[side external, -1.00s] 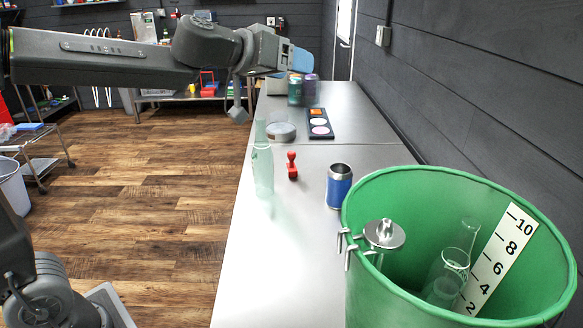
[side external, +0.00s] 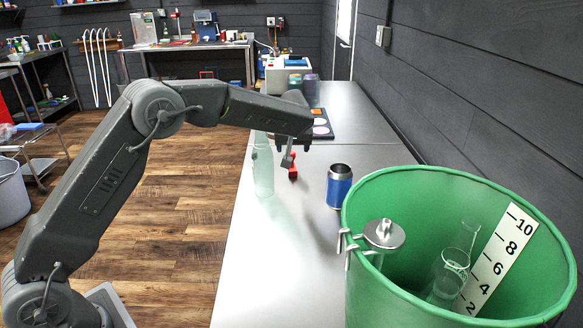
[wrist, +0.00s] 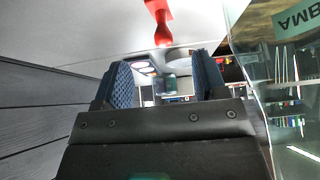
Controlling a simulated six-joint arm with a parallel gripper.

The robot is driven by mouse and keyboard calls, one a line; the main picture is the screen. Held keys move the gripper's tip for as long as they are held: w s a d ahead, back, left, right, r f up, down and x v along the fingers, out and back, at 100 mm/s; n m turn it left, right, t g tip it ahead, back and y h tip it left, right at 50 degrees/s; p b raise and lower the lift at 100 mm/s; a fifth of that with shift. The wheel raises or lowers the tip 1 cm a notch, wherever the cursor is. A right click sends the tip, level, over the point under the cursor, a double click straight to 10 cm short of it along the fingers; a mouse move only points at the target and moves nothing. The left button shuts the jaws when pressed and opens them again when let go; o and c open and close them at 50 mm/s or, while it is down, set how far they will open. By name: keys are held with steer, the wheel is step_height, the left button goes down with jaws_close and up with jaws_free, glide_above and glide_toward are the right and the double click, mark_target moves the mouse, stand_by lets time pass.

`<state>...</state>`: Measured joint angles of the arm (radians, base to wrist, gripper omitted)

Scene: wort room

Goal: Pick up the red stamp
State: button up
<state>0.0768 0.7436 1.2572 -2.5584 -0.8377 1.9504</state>
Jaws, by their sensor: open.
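The red stamp (side external: 293,173) stands on the grey table, partly hidden by my arm in the side view. In the wrist view the stamp (wrist: 159,18) is at the top centre, upside down, beyond the fingertips and outside the jaws. My gripper (wrist: 160,72) is open, with blue pads on its two fingers and nothing held between them.
A clear green bottle (side external: 263,171) stands just left of the stamp; a blue can (side external: 339,186) stands to its right. A green bin (side external: 400,275) with glassware is in front right. A palette (side external: 322,127) lies farther back. The near-left tabletop is clear.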

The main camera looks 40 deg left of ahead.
mark_target(293, 172)
steer(key=x, duration=1.2)
steer(key=shift+s, duration=0.1)
steer(key=shift+r, duration=0.1)
steer(key=shift+c, duration=0.2)
